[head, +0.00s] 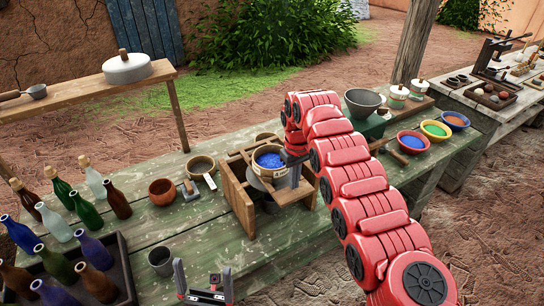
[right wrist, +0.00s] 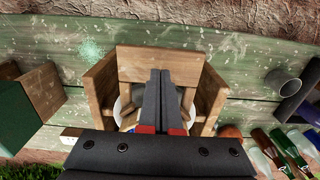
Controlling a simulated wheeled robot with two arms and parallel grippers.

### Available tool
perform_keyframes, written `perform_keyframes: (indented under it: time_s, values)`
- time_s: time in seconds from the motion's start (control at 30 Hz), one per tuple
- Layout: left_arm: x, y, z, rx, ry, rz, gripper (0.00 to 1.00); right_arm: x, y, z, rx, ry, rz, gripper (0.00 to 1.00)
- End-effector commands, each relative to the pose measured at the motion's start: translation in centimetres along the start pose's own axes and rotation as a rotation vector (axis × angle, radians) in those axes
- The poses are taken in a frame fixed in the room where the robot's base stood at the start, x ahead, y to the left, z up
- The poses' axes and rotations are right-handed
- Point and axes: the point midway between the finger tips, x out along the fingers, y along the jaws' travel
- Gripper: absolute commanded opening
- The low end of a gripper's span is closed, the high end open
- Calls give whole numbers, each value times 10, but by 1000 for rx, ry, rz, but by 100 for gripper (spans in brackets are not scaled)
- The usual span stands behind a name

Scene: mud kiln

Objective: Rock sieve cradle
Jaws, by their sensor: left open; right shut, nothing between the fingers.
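The wooden sieve cradle (head: 237,200) stands on the green table, an open box-like frame of planks with a crossbar. A round sieve (head: 268,171) holding blue material (head: 269,160) sits in it. In the right wrist view the cradle (right wrist: 147,62) lies under my fingers, with part of a pale round rim (right wrist: 118,108) inside. My right gripper (right wrist: 160,72) is shut and empty over the cradle; its fingers hide much of the inside. In the head view my right arm hides the cradle's right side, and I cannot tell whether the fingertips touch it. My left gripper (head: 203,290) is open and empty at the front edge.
Several glass bottles (head: 85,212) and a dark bottle crate (head: 122,265) fill the left. A grey cup (head: 161,261), a brown bowl (head: 162,191) and a scraper (head: 191,190) lie left of the cradle. Bowls of coloured powder (head: 413,142) stand right. Table front-centre is clear.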

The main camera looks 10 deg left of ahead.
Motion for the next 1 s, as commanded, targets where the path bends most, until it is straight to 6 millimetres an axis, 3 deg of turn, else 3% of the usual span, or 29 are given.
perform_keyframes:
  time_s: [0.37, 0.83, 1.0]
  values:
    - [-3, 0, 0, 0, 0, 0, 100, 4, 0, 0, 0, 0, 0, 0]
    - [-27, 1, 5, 0, 0, 0, 100, 51, 0, 0, 0, 0, 0, 0]
    - [-24, 1, 4, 0, 0, 0, 100, 48, 0, 0, 0, -1, -1, 0]
